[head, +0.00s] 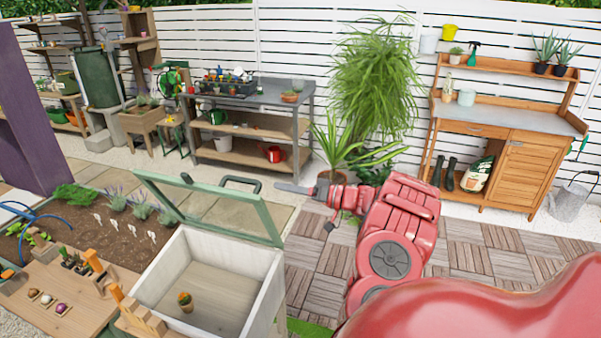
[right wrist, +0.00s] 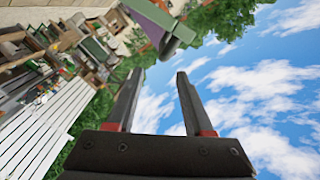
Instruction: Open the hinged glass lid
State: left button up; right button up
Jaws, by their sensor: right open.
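The hinged glass lid (head: 213,207), a glass pane in a green frame, stands raised and tilted above the far side of the white wooden box (head: 257,292). A dark curved handle (head: 241,182) sits on its top edge. The box is open from above. My right gripper (head: 283,187) is just right of the handle, apart from it. In the right wrist view my right gripper (right wrist: 160,75) is open and empty, with the handle (right wrist: 178,40) beyond its fingertips. My left gripper does not show.
A small potted plant (head: 185,301) stands inside the box. A wooden bench (head: 75,320) with bulbs and small tools is at the left, with a soil bed (head: 125,245) behind. A potted spiky plant (head: 332,178) stands behind my right gripper. Decking at the right is clear.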

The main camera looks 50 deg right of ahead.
jog(key=v, duration=0.4)
jog(key=shift+d, duration=0.1)
dwell(0.5)
